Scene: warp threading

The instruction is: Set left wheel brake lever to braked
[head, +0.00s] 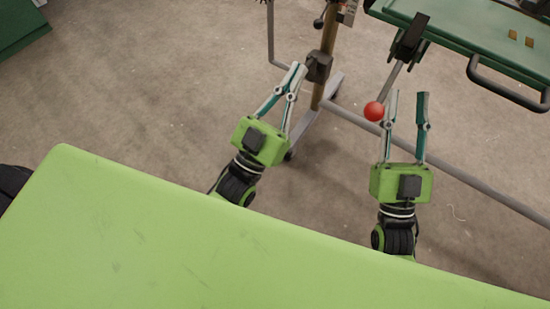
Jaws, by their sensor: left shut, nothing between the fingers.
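My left gripper (298,69) is shut and empty. Its fingertips are beside a black block (319,67) on an upright brown post; I cannot tell whether they touch it. A dark wheel (290,155) shows at the near end of the grey foot below the post, partly hidden by my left gripper. A lever with a red ball (374,111) hangs on a grey rod from a black mount (411,38). My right gripper (407,97) is open, with its left finger just right of the red ball. I cannot tell which part is the left wheel brake lever.
A green tray-like panel (465,35) with a black handle (505,94) is at the upper right. A grey bar (455,172) runs low from the foot to the right edge. A dark green object (20,25) is at the upper left. Concrete floor between is clear.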

